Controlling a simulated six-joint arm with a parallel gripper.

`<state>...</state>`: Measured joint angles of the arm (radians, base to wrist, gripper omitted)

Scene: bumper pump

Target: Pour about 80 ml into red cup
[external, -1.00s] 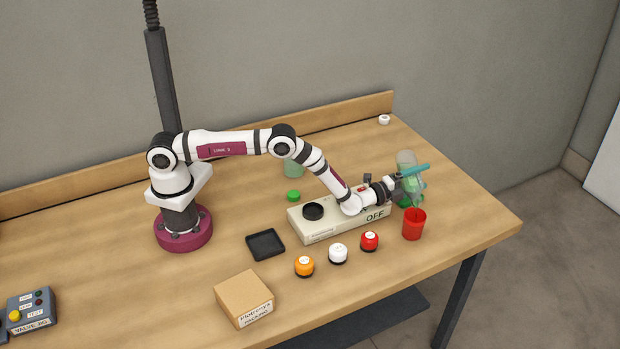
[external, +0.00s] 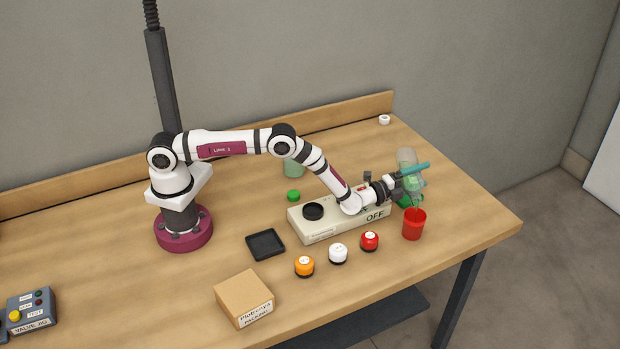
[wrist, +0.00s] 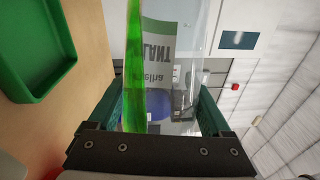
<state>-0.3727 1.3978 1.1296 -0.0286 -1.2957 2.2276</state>
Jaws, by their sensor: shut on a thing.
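My gripper (external: 408,172) has teal fingers and is shut on a clear container (external: 407,157) with a label partly reading "LANT". The container is tilted steeply, with its lower end just above the red cup (external: 413,226). Green liquid (wrist: 134,70) lies along one side of the container in the wrist view. A faint thin streak shows between the container and the cup's opening, but it is too small to tell clearly. The red cup stands upright on the table at the right. How much liquid is in it cannot be seen.
A green tray (wrist: 42,40) lies beneath the container. A beige box marked OFF (external: 345,219) sits under my wrist. Orange (external: 304,266), white (external: 338,253) and red (external: 369,241) round items stand left of the cup.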

